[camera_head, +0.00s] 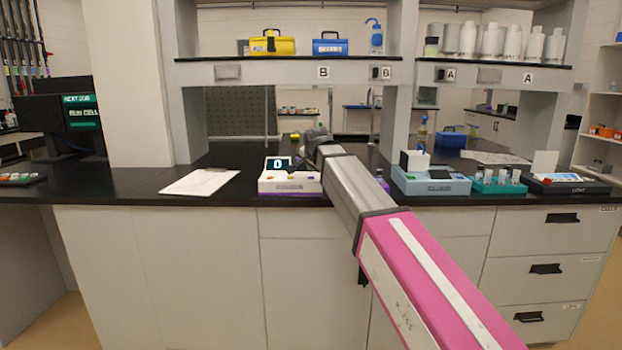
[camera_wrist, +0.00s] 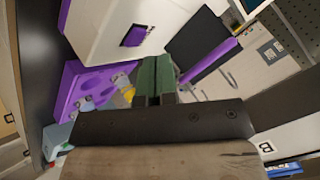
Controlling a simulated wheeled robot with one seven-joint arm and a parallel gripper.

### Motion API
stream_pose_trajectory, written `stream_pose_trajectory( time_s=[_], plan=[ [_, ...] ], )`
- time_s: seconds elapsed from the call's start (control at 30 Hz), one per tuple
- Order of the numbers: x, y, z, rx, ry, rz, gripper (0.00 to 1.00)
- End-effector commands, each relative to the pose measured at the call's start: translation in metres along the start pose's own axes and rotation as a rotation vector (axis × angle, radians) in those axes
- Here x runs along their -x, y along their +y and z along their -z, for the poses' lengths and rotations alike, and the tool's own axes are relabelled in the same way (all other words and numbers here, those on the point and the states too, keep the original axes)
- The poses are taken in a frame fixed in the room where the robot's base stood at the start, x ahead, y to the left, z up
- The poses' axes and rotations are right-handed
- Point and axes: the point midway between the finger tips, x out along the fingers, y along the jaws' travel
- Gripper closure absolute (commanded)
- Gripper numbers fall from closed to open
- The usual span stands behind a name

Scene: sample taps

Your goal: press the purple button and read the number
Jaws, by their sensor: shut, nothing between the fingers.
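A white device with a purple lower edge (camera_head: 290,186) stands near the front edge of the black bench in the head view. Its dark display (camera_head: 278,164) reads 0. Small coloured marks show on its top, too small to tell a purple button for sure. In the wrist view a white box (camera_wrist: 105,30) has a purple square patch (camera_wrist: 136,36); I cannot tell whether this is the button. My gripper (camera_wrist: 155,82) has its dark green fingers together and empty, pointing past this box, apparently apart from the patch. In the head view my arm hides the fingertips.
A blue-grey instrument (camera_head: 432,183) and a teal tube rack (camera_head: 497,186) stand to the right. A purple rack (camera_wrist: 92,84) lies near my fingers in the wrist view. Shelf posts rise behind the bench.

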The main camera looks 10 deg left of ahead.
Motion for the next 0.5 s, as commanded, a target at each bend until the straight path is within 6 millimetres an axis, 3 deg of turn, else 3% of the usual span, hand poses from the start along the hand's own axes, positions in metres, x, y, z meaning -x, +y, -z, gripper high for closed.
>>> stream_pose_trajectory(
  time_s=[0.5],
  plan=[
    [-0.0056, 0.0043, -0.0041, 0.0, 0.0, 0.0, 1.0]
  ],
)
